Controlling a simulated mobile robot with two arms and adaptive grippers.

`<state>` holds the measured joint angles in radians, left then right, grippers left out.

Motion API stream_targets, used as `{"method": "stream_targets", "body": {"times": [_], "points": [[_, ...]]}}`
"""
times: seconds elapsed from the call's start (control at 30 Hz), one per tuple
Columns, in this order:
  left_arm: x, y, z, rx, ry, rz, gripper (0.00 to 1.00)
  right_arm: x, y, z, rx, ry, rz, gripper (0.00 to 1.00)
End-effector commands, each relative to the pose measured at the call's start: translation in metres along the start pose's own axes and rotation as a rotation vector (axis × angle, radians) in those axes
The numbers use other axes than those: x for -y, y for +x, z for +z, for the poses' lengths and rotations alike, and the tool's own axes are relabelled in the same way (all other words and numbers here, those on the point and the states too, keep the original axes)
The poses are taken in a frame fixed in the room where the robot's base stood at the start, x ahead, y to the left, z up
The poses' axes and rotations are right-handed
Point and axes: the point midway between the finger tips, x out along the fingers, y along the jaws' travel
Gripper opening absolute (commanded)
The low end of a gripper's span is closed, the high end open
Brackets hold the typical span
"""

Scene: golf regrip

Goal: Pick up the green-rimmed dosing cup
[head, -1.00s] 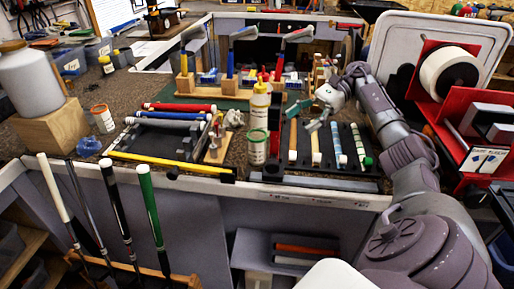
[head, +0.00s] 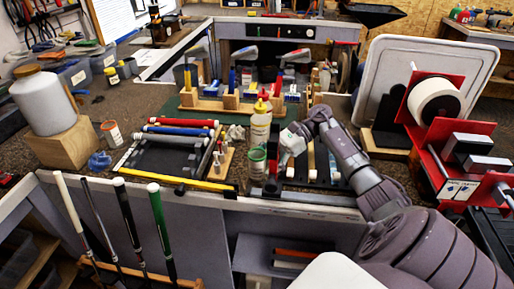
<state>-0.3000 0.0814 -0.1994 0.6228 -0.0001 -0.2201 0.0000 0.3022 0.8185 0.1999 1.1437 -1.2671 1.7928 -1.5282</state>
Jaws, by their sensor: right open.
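The green-rimmed dosing cup (head: 257,164) stands upright on the bench near its front edge, in the middle of the head view. It is a pale cup with a green rim. My right gripper (head: 279,158) is open just to the right of the cup, with its fingers low and pointing down and left. A small gap seems to lie between the fingers and the cup. My left gripper is not in view.
An orange-rimmed cup (head: 111,133) stands farther left. A red tape holder (head: 440,155) is at right.

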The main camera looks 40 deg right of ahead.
Motion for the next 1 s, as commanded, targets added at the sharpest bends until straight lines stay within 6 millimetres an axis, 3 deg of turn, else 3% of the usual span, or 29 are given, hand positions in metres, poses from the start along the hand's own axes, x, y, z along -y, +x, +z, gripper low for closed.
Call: {"method": "stream_targets", "body": {"times": [0.33, 0.7, 1.0], "points": [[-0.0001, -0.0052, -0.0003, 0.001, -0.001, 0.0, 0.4, 0.0001, 0.0076, -0.0006, -0.001, -0.001, -0.001, 0.78], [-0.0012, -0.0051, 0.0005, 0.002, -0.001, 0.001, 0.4, 0.0002, 0.0071, -0.0003, 0.0, -0.001, -0.001, 0.16], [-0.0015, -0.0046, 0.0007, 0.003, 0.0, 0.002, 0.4, 0.0003, 0.0063, 0.0013, 0.0, -0.002, -0.002, 0.13]]}}
